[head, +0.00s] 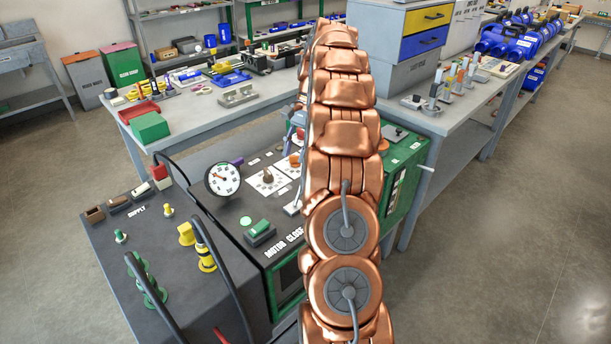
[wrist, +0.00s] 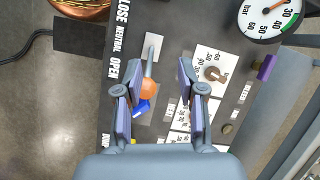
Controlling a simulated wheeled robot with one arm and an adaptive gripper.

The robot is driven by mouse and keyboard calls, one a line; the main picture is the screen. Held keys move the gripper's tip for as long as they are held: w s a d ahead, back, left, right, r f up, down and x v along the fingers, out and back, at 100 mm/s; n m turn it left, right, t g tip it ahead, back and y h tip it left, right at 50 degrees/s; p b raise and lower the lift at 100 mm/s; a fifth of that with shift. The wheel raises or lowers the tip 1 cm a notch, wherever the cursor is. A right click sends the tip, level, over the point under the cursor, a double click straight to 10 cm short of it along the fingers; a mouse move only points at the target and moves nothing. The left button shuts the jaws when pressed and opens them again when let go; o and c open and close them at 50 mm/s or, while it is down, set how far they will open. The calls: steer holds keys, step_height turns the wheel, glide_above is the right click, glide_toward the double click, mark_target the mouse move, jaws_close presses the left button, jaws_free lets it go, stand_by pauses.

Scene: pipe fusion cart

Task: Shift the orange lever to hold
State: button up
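In the wrist view a lever with a grey shaft and an orange ball (wrist: 148,88) rises from a pale plate (wrist: 152,46) on the dark panel. The ball lies between the two fingers of my gripper (wrist: 158,97), nearer the left finger. The gripper is open, and I see no clear contact. The plate is beside the printed words CLOSE, NEUTRAL and OPEN; I cannot read the word hold.
A pressure gauge (head: 222,180) stands at the panel's left. A dial knob (wrist: 215,75) is right of the gripper. A blue part (wrist: 141,108) sits close to the orange ball. A green switch (head: 260,230) and yellow connectors with black cables (head: 205,257) are in front and left.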

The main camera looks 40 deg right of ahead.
steer(key=shift+m, duration=0.8)
steer(key=d+f+b, duration=0.2)
steer(key=d+f, duration=0.1)
steer(key=s+d+f+b, duration=0.1)
steer(key=f+b, duration=0.1)
steer(key=shift+d+f, duration=0.25)
steer(key=shift+d, duration=0.05)
steer(key=shift+b+x, duration=0.45)
steer(key=shift+x, duration=0.55)
steer(key=shift+p+x, duration=0.3)
steer(key=shift+x, duration=1)
steer(key=shift+w+a, duration=0.1)
steer(key=shift+a, duration=0.05)
jaws_close()
steer(key=shift+r, duration=0.1)
